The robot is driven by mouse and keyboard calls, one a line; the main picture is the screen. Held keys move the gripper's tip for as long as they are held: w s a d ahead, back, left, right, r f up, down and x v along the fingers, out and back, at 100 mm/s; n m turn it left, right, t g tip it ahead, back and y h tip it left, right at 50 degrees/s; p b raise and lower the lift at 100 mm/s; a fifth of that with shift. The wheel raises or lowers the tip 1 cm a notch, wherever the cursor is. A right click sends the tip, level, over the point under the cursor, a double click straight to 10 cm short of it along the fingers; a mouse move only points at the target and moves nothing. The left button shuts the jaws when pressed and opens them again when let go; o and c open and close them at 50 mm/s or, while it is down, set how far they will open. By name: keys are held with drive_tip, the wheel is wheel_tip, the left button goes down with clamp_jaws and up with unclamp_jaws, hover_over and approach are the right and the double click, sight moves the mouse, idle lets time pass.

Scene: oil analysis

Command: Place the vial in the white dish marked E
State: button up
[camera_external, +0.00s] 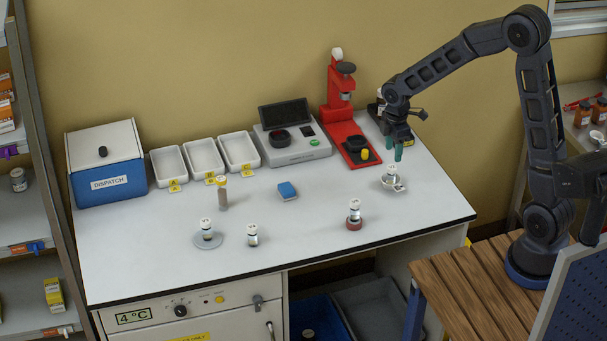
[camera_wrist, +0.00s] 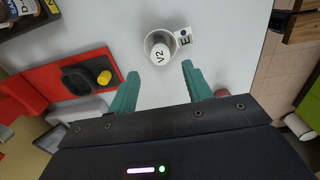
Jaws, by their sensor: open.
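A small white dish (camera_external: 401,187) stands at the right of the table, with a tag marked E (camera_wrist: 184,35) at its side. A white-capped vial (camera_external: 391,172) is in this dish. In the wrist view the cap reads V2 (camera_wrist: 159,54), inside the rim of the dish (camera_wrist: 148,37). My gripper (camera_external: 398,150) is above and just behind the dish, with its green fingers pointing down. In the wrist view my gripper (camera_wrist: 160,70) is open, its fingers apart and nothing between them. The vial is beyond the fingertips, apart from them.
Other vials stand on a grey disc (camera_external: 216,240), on the bare table (camera_external: 252,235) and on a red base (camera_external: 354,224). A scale (camera_external: 292,148), trays A, B and C (camera_external: 203,157) and a dispatch box (camera_external: 108,188) line the back.

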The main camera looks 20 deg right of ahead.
sight(392, 167)
drive_tip(key=s+d+r+m+t, duration=0.1)
drive_tip(key=s+d+r+m, duration=0.3)
drive_tip(key=d+r, duration=0.4)
drive_tip(key=s+d+r+m+t, duration=0.1)
drive_tip(key=s+d+r+m, duration=0.35)
drive_tip(key=d+r, duration=0.45)
drive_tip(key=s+d+r+m+t, duration=0.2)
drive_tip(key=s+d+m, duration=0.7)
drive_tip(key=s, duration=0.6)
drive_tip(key=shift+d+r+t, duration=0.3)
drive_tip(key=shift+d+r, duration=0.5)
drive_tip(key=shift+d, duration=0.25)
